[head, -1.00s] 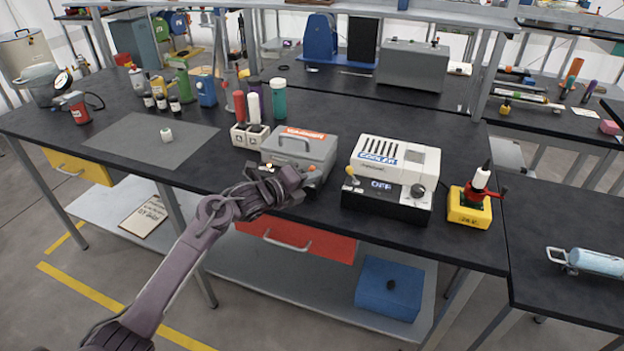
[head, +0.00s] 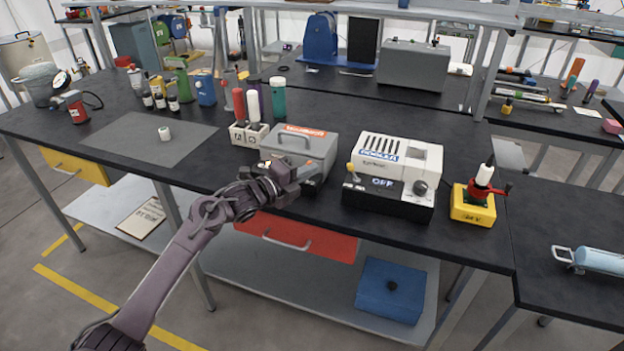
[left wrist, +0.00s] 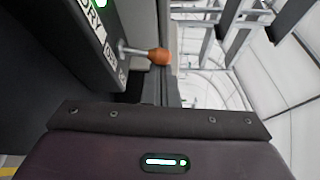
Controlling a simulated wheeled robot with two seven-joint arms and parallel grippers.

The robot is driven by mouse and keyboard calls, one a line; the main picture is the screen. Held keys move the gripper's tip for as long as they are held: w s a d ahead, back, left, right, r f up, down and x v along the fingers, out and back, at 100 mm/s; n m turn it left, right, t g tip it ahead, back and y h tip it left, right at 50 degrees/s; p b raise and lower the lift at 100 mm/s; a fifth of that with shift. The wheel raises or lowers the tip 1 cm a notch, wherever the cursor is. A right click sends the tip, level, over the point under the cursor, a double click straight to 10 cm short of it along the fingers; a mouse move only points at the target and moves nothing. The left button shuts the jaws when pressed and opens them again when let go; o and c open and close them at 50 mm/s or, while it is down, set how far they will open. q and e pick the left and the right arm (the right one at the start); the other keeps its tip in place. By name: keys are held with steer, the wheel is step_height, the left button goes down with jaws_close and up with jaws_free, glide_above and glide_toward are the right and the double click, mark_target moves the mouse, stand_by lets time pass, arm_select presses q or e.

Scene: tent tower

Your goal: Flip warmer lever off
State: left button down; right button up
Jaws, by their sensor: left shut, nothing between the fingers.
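The warmer (head: 318,147) is a grey box with a handle and an orange label on its lid, standing near the bench's front edge. Its lever (left wrist: 135,51) has a metal stem and an orange knob in the left wrist view, sticking out from a panel with partly cut-off lettering and a green light. My left gripper (head: 309,171) is shut and empty at the warmer's front, covering part of its panel. In the left wrist view the fingers (left wrist: 168,88) are close to the knob; I cannot tell whether they touch. My right gripper is not in view.
The white and black cooler (head: 400,160), reading OFF, stands right of the warmer with its own yellow-knobbed lever. A yellow device (head: 473,207) is further right. A block (head: 249,135) holding coloured cylinders is behind left. The grey mat (head: 130,143) is mostly clear.

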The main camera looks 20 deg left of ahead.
arm_select(q)
steer(key=n+b, duration=0.1)
steer(key=a+n+t+b, duration=0.1)
steer(key=shift+f+n+h, duration=0.1)
steer(key=shift+n+h, duration=0.2)
steer(key=shift+a+n+t+b, duration=0.5)
steer(key=shift+n+t+b, duration=0.25)
steer(key=shift+n, duration=0.45)
steer(key=shift+a+r+b, duration=0.25)
steer(key=shift+b, duration=0.05)
